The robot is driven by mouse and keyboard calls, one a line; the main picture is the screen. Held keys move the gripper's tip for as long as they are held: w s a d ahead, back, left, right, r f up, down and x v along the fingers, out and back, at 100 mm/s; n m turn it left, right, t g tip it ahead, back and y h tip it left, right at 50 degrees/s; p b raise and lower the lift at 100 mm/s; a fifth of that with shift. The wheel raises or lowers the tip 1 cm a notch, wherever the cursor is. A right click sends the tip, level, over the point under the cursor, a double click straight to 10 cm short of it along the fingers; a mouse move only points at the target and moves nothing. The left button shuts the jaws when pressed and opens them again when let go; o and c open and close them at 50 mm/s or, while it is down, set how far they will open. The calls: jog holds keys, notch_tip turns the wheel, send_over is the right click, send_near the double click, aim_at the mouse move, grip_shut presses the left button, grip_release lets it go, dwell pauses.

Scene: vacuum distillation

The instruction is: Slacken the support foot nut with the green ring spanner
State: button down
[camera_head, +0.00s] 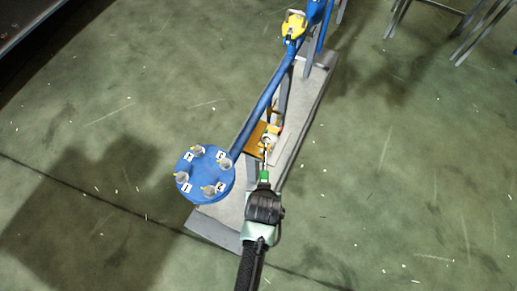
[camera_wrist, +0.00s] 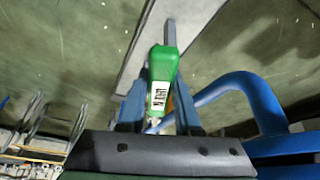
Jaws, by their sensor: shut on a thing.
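The green ring spanner (camera_head: 264,176) is held in my gripper (camera_head: 264,186), pointing up the picture. Its metal shank (camera_head: 266,158) reaches to a pale, round fitting at the orange-yellow support foot (camera_head: 255,138). The nut is too small to make out, and I cannot tell whether the ring is around it or beside it. In the wrist view the green handle (camera_wrist: 164,64), with a black and white label, stands between the two fingers.
A blue pipe (camera_head: 265,105) runs above the grey plinth (camera_head: 292,155) to a round blue flange (camera_head: 205,190) with several numbered bolts, close left of my gripper. A yellow fitting (camera_head: 293,25) is at the top.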

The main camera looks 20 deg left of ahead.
jog(key=shift+s+a+f, duration=0.2)
jog(key=shift+a+f, duration=0.2)
jog(key=shift+f, duration=0.15)
jog(key=shift+w, duration=0.1)
jog(key=shift+d, duration=0.1)
jog(key=shift+r+p, duration=0.15)
jog(key=shift+p, duration=0.25)
jog(key=shift+f+b, duration=1.55)
jog(key=shift+f, duration=0.55)
jog(key=shift+f+b, duration=0.8)
jog(key=shift+f, duration=0.95)
jog(key=shift+w+d+n+y, duration=0.15)
jog(key=shift+w+d+n, duration=0.1)
jog(key=shift+d+n, duration=0.3)
jog(key=shift+w+d+n+y, duration=0.15)
jog(key=shift+w+d+n, duration=0.1)
jog(key=shift+d+n, duration=0.3)
jog(key=shift+d, duration=0.1)
